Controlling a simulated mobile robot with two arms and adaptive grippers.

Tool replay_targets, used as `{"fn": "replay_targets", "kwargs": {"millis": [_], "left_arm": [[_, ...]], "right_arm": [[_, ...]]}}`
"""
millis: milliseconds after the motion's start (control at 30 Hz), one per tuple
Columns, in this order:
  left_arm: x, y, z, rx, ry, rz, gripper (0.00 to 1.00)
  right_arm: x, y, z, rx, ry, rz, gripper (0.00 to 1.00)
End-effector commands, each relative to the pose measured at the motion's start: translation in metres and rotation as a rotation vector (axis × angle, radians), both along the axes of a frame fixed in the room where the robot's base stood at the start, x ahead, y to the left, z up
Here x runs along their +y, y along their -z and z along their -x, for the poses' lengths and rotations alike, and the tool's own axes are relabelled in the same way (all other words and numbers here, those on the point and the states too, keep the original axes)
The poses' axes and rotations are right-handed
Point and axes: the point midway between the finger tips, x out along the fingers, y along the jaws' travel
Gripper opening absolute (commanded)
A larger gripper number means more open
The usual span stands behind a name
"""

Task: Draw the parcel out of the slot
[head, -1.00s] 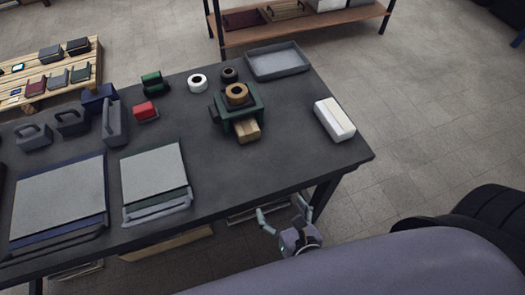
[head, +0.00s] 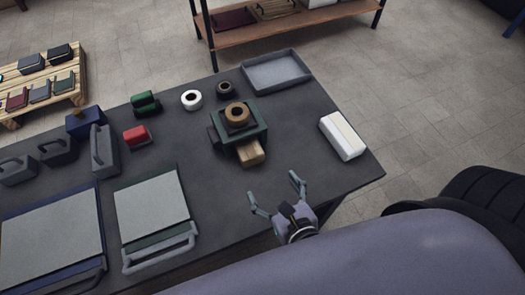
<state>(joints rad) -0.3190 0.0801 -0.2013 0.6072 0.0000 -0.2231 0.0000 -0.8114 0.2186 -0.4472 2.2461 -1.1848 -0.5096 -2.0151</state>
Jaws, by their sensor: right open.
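The parcel (head: 251,153) is a small tan-brown block. It pokes out of the front of a dark green holder (head: 257,135), the slot, and its rear part is hidden inside. A roll of brown tape (head: 237,114) sits on top of the holder. My right gripper (head: 275,196) is open and empty, its two fingers spread and pointing toward the parcel. It is over the table's front edge, a short way in front of the parcel and apart from it. My left gripper is not in view.
A white box (head: 342,136) lies to the right and a grey tray (head: 276,71) behind. The table (head: 305,140) is bare between holder and white box.

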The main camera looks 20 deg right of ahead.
Motion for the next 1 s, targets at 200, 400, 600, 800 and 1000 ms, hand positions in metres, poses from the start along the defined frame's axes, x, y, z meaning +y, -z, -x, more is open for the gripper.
{"fn": "replay_targets", "kwargs": {"millis": [200,400,600,800,1000], "left_arm": [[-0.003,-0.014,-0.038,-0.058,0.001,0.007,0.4],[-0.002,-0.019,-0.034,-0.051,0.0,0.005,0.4],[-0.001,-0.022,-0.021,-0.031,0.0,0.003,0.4],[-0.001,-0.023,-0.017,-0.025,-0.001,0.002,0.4],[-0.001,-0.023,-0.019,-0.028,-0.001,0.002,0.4]], "right_arm": [[0.001,0.012,-0.039,-0.004,0.001,0.0,0.82],[0.002,0.028,-0.076,-0.003,0.002,-0.002,0.82],[0.003,0.044,-0.111,-0.002,0.001,-0.001,0.82],[0.004,0.056,-0.138,-0.001,0.002,-0.001,0.82],[0.004,0.061,-0.148,0.0,0.001,-0.002,0.82]]}}
